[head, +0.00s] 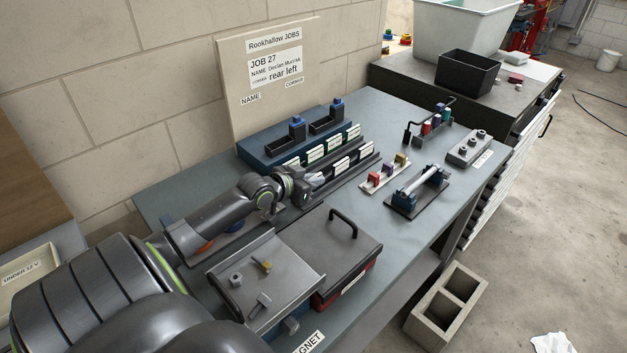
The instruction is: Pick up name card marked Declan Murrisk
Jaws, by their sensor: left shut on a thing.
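Several small white name cards stand in a dark two-row rack (342,164) on the workbench. Their lettering is too small to read, so I cannot tell which is marked Declan Murrisk. My left gripper (311,182) is at the left end of the front row, shut on a pale card (316,177) that its fingers mostly hide. I cannot tell whether that card is clear of the rack. A job board (274,72) behind reads JOB 27, name Declan Murrisk, rear left. My right gripper is not in view.
A dark lidded box (345,258) and a grey tray (264,282) with small parts lie in front of the rack. Small coloured blocks (384,176) and a roller stand (418,192) are to the right. A strip of bench at the right front is clear.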

